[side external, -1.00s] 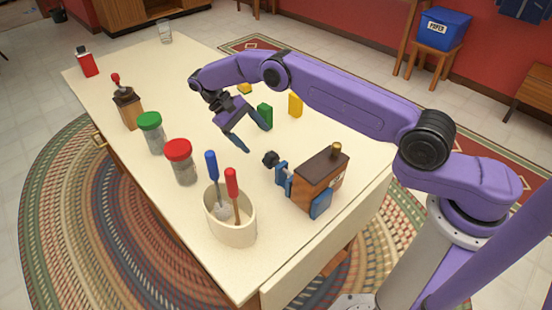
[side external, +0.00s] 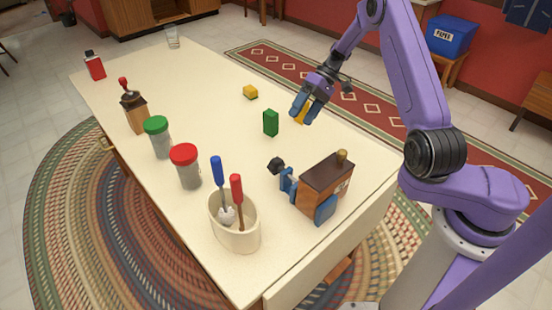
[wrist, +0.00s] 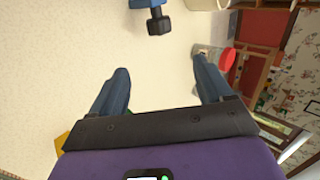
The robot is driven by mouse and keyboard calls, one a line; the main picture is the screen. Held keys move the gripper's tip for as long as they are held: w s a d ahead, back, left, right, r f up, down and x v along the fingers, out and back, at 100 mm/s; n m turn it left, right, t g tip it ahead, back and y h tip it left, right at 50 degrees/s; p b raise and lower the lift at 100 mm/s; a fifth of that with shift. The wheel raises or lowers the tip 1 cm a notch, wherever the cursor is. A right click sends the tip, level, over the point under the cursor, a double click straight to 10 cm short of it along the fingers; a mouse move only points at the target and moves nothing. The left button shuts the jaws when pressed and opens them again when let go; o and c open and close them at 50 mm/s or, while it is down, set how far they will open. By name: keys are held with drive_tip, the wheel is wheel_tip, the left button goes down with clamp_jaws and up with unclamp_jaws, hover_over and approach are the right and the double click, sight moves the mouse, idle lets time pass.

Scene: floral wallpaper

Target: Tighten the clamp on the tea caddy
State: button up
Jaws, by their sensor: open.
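The tea caddy (side external: 326,185) is a brown wooden box with a dark lid and a brass knob, standing near the table's right edge. A blue clamp (side external: 325,209) grips it, with a jaw on either side. Its black knob (side external: 276,165) sticks out on the left; this knob also shows at the top of the wrist view (wrist: 159,23), below a blue clamp part. My gripper (side external: 306,112) is open and empty, up and right of the clamp, apart from it. In the side view it partly hides a yellow block (side external: 300,115).
A cream crock (side external: 236,235) with two screwdriver-like tools stands left of the caddy. A red-lidded jar (side external: 186,166), a green-lidded jar (side external: 157,138) and a grinder (side external: 134,110) line the left edge.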

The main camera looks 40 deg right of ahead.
sight(276, 159)
drive_tip(key=x, duration=1.5)
drive_tip(key=shift+a+f, duration=0.25)
drive_tip(key=shift+a, duration=0.05)
drive_tip(key=c, duration=1)
